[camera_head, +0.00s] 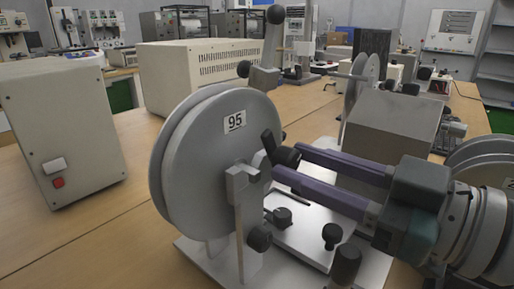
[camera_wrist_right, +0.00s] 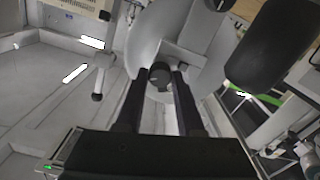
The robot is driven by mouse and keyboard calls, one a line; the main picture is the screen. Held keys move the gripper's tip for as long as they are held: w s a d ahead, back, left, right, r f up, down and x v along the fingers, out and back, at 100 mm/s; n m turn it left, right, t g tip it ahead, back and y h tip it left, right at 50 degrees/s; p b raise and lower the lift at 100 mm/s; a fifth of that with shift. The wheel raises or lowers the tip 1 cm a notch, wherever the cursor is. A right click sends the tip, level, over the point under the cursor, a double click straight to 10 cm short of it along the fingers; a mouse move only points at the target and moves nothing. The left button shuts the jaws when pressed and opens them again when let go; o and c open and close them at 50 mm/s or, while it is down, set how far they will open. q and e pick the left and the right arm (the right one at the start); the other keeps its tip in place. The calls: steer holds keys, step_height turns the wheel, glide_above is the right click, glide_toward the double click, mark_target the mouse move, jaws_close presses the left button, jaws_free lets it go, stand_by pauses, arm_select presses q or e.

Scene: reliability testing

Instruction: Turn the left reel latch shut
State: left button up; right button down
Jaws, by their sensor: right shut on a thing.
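The left reel (camera_head: 190,165) is a large grey disc labelled 95, standing upright on a metal device; its pale disc also shows in the right wrist view (camera_wrist_right: 145,45). The left reel latch (camera_head: 268,143) is a small dark piece with a knob at the reel's hub. In the right wrist view the dark round latch knob (camera_wrist_right: 160,74) sits between my fingertips. My right gripper (camera_head: 287,163) comes in from the right with two purple-looking fingers and is shut on the latch. The fingers partly hide the latch. My left gripper does not show.
A cream box with a switch (camera_head: 68,135) stands at the left, and a vented cream case (camera_head: 200,72) behind the reel. A grey block (camera_head: 393,122) and another reel (camera_head: 485,160) are to the right. Dark knobs (camera_head: 332,235) rise from the base plate below my arm.

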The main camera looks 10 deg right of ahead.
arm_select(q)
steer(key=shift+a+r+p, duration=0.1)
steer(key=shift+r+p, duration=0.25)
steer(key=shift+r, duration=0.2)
arm_select(e)
steer(key=n, duration=0.3)
steer(key=shift+r, duration=0.1)
steer(key=n, duration=0.3)
steer(key=shift+n+p, duration=0.3)
steer(key=shift+p, duration=0.05)
steer(key=n, duration=0.2)
steer(key=shift+n, duration=0.3)
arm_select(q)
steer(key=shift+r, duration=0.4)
arm_select(e)
steer(key=shift+n, duration=1.8)
steer(key=c, duration=0.5)
jaws_free()
